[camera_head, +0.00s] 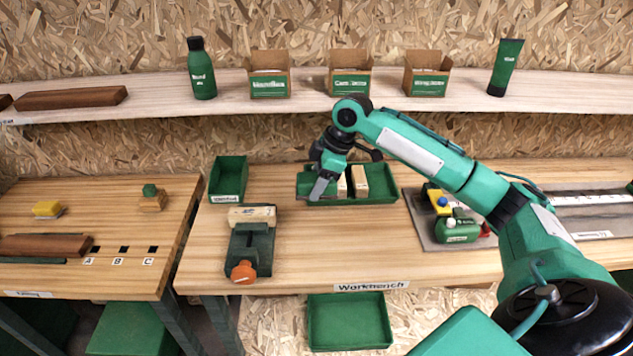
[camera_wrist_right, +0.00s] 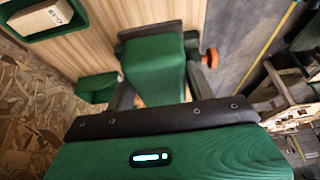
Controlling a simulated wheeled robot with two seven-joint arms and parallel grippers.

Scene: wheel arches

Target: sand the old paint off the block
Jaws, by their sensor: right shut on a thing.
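My right gripper (camera_head: 321,187) is low over the left end of a green tray. In the right wrist view its fingers are closed on a green block (camera_wrist_right: 155,72) with a dark far edge, which looks like the sanding block. A pale wooden block (camera_head: 252,214) sits in the dark green vise (camera_head: 250,248) left of the gripper. Small dark marks show on the block; its paint cannot be made out. The vise's orange knob (camera_head: 243,271) faces the front, and it also shows in the right wrist view (camera_wrist_right: 211,57). My left gripper is not in view.
The green tray (camera_head: 380,198) holds pale blocks. A green bin (camera_head: 228,179) stands behind the vise. A grey mat (camera_head: 424,220) at right carries a green bottle (camera_head: 460,228) and a yellow item. An empty green bin (camera_head: 349,321) is below the bench. The bench front centre is clear.

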